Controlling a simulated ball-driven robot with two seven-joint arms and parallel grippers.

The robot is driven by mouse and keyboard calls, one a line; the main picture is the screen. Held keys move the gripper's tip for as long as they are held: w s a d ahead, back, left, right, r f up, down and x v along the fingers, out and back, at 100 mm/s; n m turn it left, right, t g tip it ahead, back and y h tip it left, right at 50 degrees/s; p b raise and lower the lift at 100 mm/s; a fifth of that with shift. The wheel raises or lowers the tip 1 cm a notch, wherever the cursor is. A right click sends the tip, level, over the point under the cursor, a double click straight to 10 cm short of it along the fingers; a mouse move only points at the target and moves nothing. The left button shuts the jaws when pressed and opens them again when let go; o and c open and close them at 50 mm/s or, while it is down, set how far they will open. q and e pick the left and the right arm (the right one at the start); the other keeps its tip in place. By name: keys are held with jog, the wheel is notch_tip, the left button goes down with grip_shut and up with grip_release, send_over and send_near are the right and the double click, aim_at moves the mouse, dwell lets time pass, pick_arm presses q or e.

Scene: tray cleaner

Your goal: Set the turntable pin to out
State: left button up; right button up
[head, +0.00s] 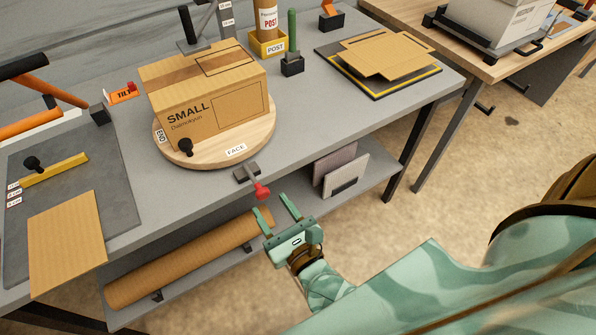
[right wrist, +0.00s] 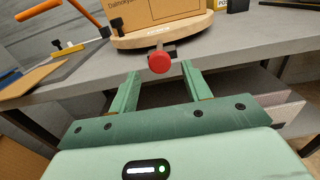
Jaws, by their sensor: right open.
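The turntable (head: 258,143) is a round wooden disc on the grey bench, with a cardboard box marked SMALL (head: 205,95) on it. The turntable pin (head: 262,191) has a red knob and sits in a dark bracket (head: 246,174) at the bench's front edge, just in front of the disc. My right gripper (head: 276,212) is open, its two green fingers pointing at the red knob from the front. In the right wrist view the red knob (right wrist: 159,62) shows beyond and between the fingertips (right wrist: 160,78), with nothing held. My left gripper is not in view.
A cardboard roll (head: 190,258) and upright panels (head: 340,172) are on the shelf below. A cutting mat with a flat sheet (head: 68,240) is at left. Flat cardboard (head: 385,52) lies at the back right. Open floor is on the right.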

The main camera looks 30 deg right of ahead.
jog(key=s, duration=1.2)
jog(key=shift+d, duration=0.2)
